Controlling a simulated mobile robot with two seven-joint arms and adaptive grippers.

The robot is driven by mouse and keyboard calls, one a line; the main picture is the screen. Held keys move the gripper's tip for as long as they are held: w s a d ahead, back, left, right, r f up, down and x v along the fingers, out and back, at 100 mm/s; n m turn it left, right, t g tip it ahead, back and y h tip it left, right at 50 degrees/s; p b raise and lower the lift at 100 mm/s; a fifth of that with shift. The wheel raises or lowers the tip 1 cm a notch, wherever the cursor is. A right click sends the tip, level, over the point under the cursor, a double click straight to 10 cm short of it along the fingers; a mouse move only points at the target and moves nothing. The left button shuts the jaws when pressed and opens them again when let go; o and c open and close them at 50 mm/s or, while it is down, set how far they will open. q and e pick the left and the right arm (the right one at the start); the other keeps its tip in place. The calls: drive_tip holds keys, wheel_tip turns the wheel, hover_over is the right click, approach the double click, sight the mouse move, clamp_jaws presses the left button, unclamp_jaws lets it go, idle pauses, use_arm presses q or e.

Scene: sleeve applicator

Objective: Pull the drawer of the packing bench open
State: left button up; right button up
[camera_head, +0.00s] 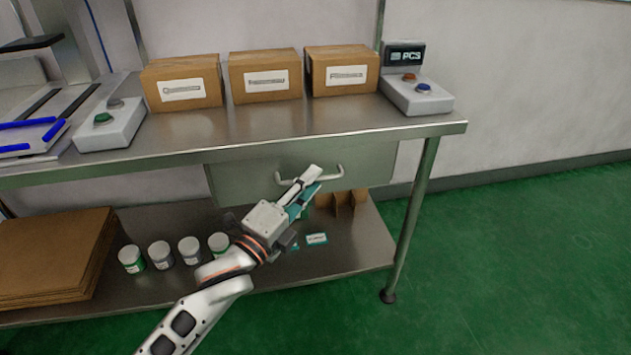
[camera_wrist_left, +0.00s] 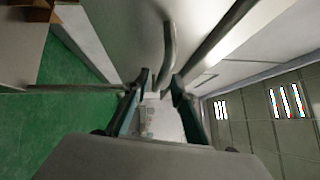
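The packing bench (camera_head: 420,130) has a grey-green drawer (camera_head: 370,165) under its top, and the drawer front looks shut. A curved bar handle (camera_head: 340,170) sits on the drawer front; it also shows in the left wrist view (camera_wrist_left: 169,50). My left gripper (camera_head: 308,178) is at the handle and hides its middle in the head view. In the left wrist view the fingers of my left gripper (camera_wrist_left: 160,82) are apart, with the handle's near end showing between the tips. I cannot tell whether they touch it. My right gripper is in neither view.
Several cardboard boxes (camera_head: 265,75) and a control box with buttons (camera_head: 415,92) stand on the bench top. The lower shelf (camera_head: 345,250) holds several jars (camera_head: 160,254) and flat cardboard (camera_head: 50,255). The green floor (camera_head: 520,250) to the right is clear.

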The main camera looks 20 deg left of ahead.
use_arm(q)
drive_tip(key=shift+x, duration=0.8)
clamp_jaws()
drive_tip(key=shift+s+d, duration=0.1)
drive_tip(key=shift+s, duration=0.05)
